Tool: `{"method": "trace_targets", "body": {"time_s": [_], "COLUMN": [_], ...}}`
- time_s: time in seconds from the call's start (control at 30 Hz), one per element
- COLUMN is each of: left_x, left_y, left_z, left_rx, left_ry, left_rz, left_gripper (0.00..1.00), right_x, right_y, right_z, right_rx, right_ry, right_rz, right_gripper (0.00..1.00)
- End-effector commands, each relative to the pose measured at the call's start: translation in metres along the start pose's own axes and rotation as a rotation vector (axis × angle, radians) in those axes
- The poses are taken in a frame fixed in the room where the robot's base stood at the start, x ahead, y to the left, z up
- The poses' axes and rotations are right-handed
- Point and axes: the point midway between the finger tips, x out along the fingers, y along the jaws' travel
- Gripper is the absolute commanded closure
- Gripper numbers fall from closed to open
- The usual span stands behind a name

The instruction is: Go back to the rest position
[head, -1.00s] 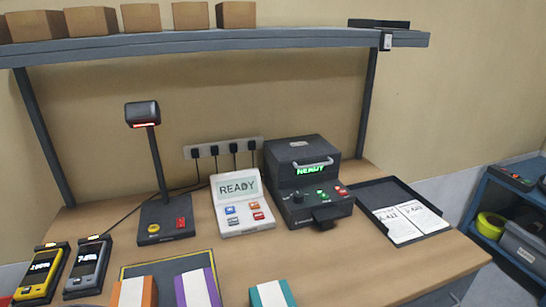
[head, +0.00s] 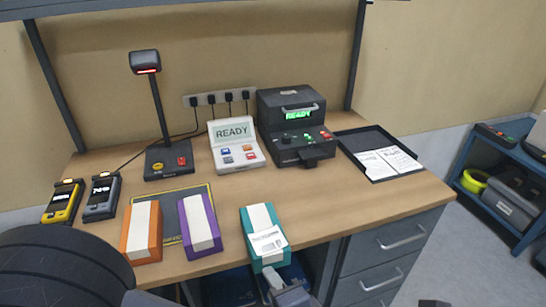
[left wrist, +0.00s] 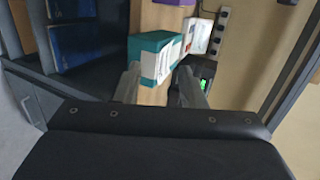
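My left gripper (head: 285,280) is at the front edge of the table, just in front of the teal box (head: 258,222). In the left wrist view its two fingers (left wrist: 158,82) are spread apart with nothing between them. The teal box, which also shows in the left wrist view (left wrist: 142,44), lies beyond the fingertips. It has a white top strip and a white printed label (head: 268,240) near its front end. Whether a finger touches the box I cannot tell. My right gripper is not clearly visible.
An orange box (head: 130,236) and a purple box (head: 187,224) lie left of the teal one, by a dark mat (head: 170,215). Behind stand a scanner (head: 160,110), a READY panel (head: 235,150), a printer (head: 295,115) and a tray (head: 350,140). The table's front right is clear.

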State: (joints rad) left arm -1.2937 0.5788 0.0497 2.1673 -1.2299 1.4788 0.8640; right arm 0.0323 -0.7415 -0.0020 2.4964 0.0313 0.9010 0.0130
Motion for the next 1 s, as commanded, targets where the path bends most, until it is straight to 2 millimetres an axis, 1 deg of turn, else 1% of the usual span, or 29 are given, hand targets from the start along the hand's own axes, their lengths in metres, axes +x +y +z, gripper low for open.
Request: {"method": "trace_targets", "body": {"time_s": [0.17,0.27,0.37,0.4,0.47,0.53,0.63,0.7,0.73,0.8,0.87,0.9,1.0], "left_x": [0.019,0.031,0.042,0.045,0.049,0.052,0.048,0.041,0.037,0.030,0.025,0.022,0.019], "left_y": [-0.005,-0.006,-0.005,-0.004,-0.002,0.003,0.011,0.017,0.018,0.018,0.015,0.011,0.002], "left_z": [0.029,0.052,0.079,0.091,0.110,0.134,0.170,0.189,0.194,0.204,0.209,0.212,0.216], "left_rx": [-0.045,-0.084,-0.140,-0.169,-0.222,-0.306,-0.486,-0.650,-0.725,-0.904,-1.050,-1.140,-1.323], "left_ry": [-0.094,-0.163,-0.235,-0.266,-0.309,-0.358,-0.410,-0.419,-0.414,-0.385,-0.349,-0.320,-0.252], "left_rz": [0.117,0.212,0.330,0.382,0.471,0.589,0.783,0.909,0.954,1.030,1.064,1.072,1.059], "left_gripper": [0.63,0.63,0.63,0.63,0.63,0.63,0.63,0.63,0.63,0.63,0.63,0.63,0.63], "right_x": [-0.001,-0.002,-0.002,-0.002,-0.003,-0.004,-0.005,-0.006,-0.006,-0.007,-0.008,-0.008,-0.009], "right_y": [0.000,-0.001,-0.001,-0.001,-0.001,-0.002,-0.002,-0.003,-0.003,-0.003,-0.003,-0.004,-0.004], "right_z": [-0.001,-0.001,-0.001,-0.001,-0.001,-0.002,-0.002,-0.003,-0.003,-0.004,-0.004,-0.004,-0.004], "right_rx": [0.000,0.000,0.000,0.000,0.000,0.000,0.000,0.000,0.000,0.000,0.000,0.000,0.000], "right_ry": [0.001,0.001,0.001,0.001,0.001,0.001,0.001,0.001,0.001,0.001,0.001,0.001,0.001], "right_rz": [0.000,0.000,0.000,0.000,0.000,0.000,0.000,0.000,0.000,0.000,0.000,0.000,0.000], "right_gripper": [1.00,1.00,1.00,1.00,1.00,1.00,1.00,1.00,1.00,1.00,1.00,1.00,1.00]}}
